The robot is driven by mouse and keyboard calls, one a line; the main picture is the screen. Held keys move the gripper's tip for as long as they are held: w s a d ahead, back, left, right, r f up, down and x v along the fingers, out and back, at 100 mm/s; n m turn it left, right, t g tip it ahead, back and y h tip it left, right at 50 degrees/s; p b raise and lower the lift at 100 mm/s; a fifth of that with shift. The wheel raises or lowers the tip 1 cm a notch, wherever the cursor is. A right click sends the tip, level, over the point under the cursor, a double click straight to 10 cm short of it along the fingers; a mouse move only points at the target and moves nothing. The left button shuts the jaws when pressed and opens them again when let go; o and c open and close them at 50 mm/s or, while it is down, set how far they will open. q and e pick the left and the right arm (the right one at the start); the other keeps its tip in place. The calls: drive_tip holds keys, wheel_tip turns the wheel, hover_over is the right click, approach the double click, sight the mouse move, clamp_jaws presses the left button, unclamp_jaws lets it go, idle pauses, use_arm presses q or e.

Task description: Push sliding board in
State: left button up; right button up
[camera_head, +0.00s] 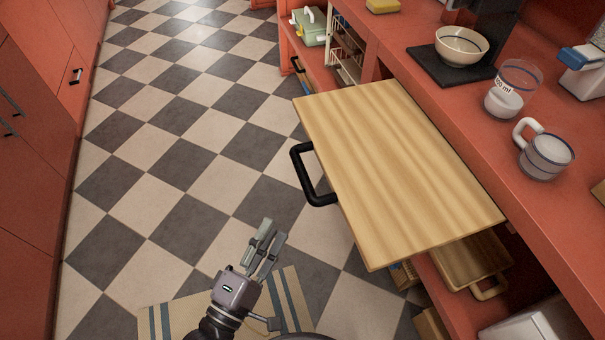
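The sliding board (395,165) is a flat, light wooden panel that sticks out from under the red counter at the right. Its black handle (310,175) is on the board's left edge, facing the aisle. My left gripper (272,228) is below and left of the board in the picture, apart from the board and the handle. Its two grey fingers point up, with a narrow gap between them and nothing visible in it. My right gripper is not in view.
The counter (540,215) holds a bowl (461,46), a measuring cup (513,88) and a mug (546,156). An open shelf with a wooden tray (470,262) is below the board. A striped mat (165,318) lies on the checkered floor. The aisle left of the board is clear.

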sight(303, 175)
use_arm(q)
drive_tip(key=p+x, duration=0.1)
drive_tip(key=x, duration=1.4)
drive_tip(key=shift+p, duration=0.4)
drive_tip(key=shift+c, duration=0.3)
clamp_jaws()
drive_tip(key=shift+f, duration=0.1)
